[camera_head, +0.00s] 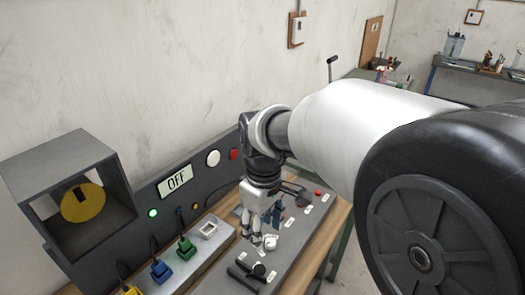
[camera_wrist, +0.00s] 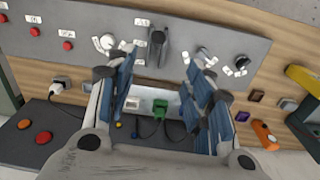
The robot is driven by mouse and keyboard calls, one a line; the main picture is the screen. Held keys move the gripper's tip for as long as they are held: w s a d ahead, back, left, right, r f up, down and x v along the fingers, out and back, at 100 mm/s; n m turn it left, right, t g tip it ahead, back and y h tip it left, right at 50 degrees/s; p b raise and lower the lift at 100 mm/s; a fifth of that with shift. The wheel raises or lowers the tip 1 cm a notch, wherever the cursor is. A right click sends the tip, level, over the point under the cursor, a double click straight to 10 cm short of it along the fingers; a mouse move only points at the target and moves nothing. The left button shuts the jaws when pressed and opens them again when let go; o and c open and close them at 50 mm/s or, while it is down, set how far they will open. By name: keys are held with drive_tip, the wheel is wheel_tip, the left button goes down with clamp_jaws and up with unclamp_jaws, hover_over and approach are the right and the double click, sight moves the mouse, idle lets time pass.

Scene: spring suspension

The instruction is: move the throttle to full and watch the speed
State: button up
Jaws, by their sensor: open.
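A control panel (camera_head: 300,237) lies on the wooden bench with knobs, buttons and small white labels. In the wrist view a dark upright lever (camera_wrist: 157,46) stands on the panel (camera_wrist: 228,38), between a white round knob (camera_wrist: 106,42) and a dark knob (camera_wrist: 205,56). The labels are too small to read, so I cannot tell for sure which control is the throttle. My gripper (camera_head: 258,241) points down over the panel, open; its blue-padded fingers (camera_wrist: 162,68) frame empty space just short of the lever.
A grey box (camera_head: 104,158) with a yellow disc (camera_head: 83,203) stands left of the display. A green light (camera_head: 153,213) glows below the display. Blue (camera_head: 160,270) and green (camera_head: 186,248) plugs with cables sit in front. Red buttons (camera_wrist: 67,46) lie left on the panel.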

sight(260, 269)
drive_tip(key=shift+n, duration=0.4)
drive_tip(key=f+b, duration=0.1)
drive_tip(key=f, duration=0.5)
drive_tip(key=w+f+b, duration=0.1)
drive_tip(key=f, duration=0.5)
drive_tip(key=f+b, duration=0.2)
drive_tip(key=f, duration=0.4)
drive_tip(key=shift+w+a+f, duration=0.2)
drive_tip(key=shift+a+f, duration=0.1)
drive_tip(key=shift+c, duration=0.4)
clamp_jaws()
